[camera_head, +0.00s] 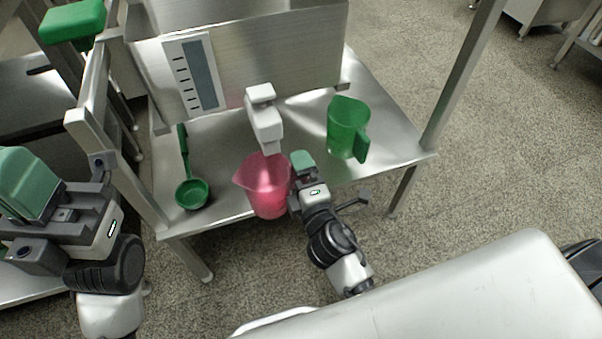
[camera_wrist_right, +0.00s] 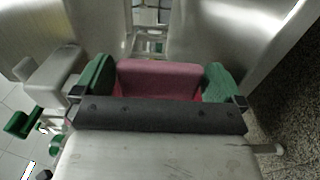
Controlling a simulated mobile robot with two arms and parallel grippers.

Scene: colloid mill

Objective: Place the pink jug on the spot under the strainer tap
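The pink jug (camera_head: 266,190) is upright at the front edge of the steel table, overlapping that edge in the head view. The light grey strainer tap (camera_head: 264,122) points down just behind and above its rim. The spot under the tap is hidden. My right gripper (camera_head: 300,166) is at the jug's right side; in the right wrist view its green fingers (camera_wrist_right: 158,82) lie on both sides of the pink jug (camera_wrist_right: 160,78), shut on it. My left gripper (camera_head: 25,180) is away at the far left, with no object visible in it; its finger gap is unclear.
A green jug (camera_head: 343,127) stands on the table (camera_head: 225,135) right of the tap. A green scoop (camera_head: 192,192) lies to the left. Table posts (camera_head: 463,75) rise at both sides. Bare table lies between scoop and pink jug.

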